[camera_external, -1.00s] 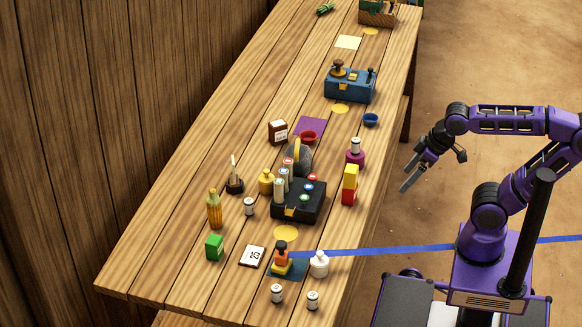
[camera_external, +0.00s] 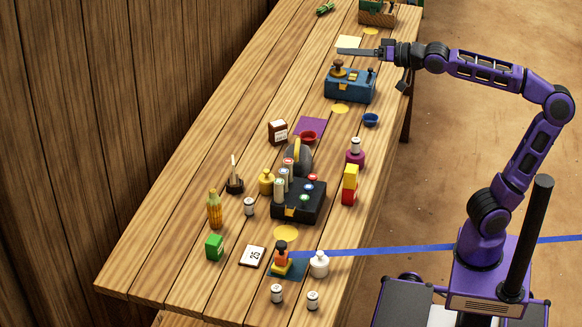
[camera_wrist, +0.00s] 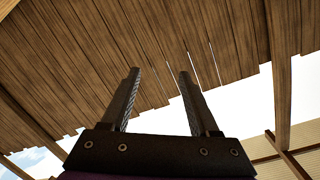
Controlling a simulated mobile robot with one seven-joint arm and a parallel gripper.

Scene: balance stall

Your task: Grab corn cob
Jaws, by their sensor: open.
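The corn cob (camera_external: 214,210) is yellow-orange and stands upright near the left edge of the wooden table in the external view. My gripper (camera_external: 343,50) is high at the upper right, in front of the far part of the table in the picture, well apart from the corn cob. In the wrist view my gripper (camera_wrist: 160,75) has its two dark fingers spread with nothing between them. The wrist view shows only roof planks and sky, so the corn cob is out of it.
Around the corn cob stand a candle holder (camera_external: 235,183), a small white jar (camera_external: 249,206) and a green box (camera_external: 214,247). A black box with bottles (camera_external: 300,203) is at mid-table. A blue box (camera_external: 350,85) lies below my gripper in the picture. A wooden wall (camera_external: 90,120) runs along the left.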

